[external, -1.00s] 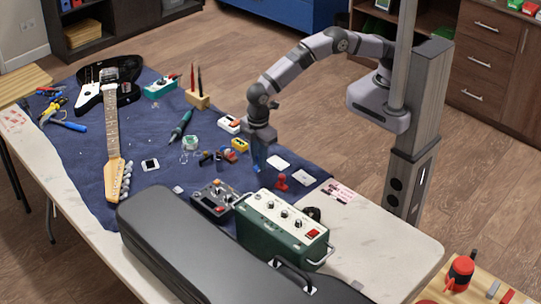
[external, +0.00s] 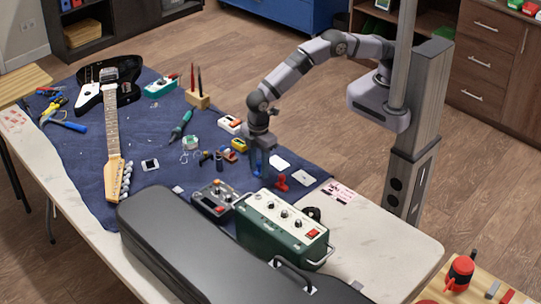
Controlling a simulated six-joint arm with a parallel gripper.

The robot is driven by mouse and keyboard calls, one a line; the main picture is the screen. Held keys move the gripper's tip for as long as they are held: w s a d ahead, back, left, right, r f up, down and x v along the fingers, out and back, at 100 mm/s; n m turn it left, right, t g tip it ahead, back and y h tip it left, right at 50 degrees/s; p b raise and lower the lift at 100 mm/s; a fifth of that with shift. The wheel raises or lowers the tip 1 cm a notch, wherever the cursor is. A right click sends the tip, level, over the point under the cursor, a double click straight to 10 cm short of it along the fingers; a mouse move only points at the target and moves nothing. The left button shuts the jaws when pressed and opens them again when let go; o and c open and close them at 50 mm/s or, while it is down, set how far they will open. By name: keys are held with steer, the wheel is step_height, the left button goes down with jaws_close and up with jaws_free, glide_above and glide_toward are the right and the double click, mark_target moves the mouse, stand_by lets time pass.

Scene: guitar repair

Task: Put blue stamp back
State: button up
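The blue stamp (external: 257,171) is a small bright-blue piece at the fingertips of my gripper (external: 262,168), low over the blue mat (external: 160,205). The fingers point down and look spread, with the stamp close to the left one. Most of the stamp is hidden by the fingers, and I cannot tell if it touches them. A red stamp (external: 281,182) stands on the mat just to the right and in front of my gripper.
A green amplifier box (external: 283,230), a grey pedal (external: 213,197) and a black case (external: 190,245) stand in front.

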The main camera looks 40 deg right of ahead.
mark_target(259, 162)
step_height(259, 162, up, 12)
steer(key=b, duration=0.1)
steer(key=shift+r+b, duration=0.2)
steer(key=shift+b, duration=0.1)
stand_by(0.3)
steer(key=w+d+r+m, duration=0.2)
steer(key=w+d+m, duration=0.3)
steer(key=w+d, duration=1.05)
steer(key=w+d+m, duration=0.2)
steer(key=d+m, duration=0.1)
steer(key=d, duration=0.6)
steer(key=w+d+m, duration=0.2)
steer(key=d, duration=0.6)
steer(key=s+d+f+m, duration=0.2)
steer(key=s+d, duration=0.3)
steer(key=d, duration=0.5)
steer(key=s+d+f+m, duration=0.2)
steer(key=s+d+m, duration=0.3)
steer(key=d, duration=0.6)
steer(key=shift+s+f+m, duration=0.15)
steer(key=shift+s+m, duration=0.15)
steer(key=shift+s, duration=0.35)
steer(key=shift+d, duration=0.1)
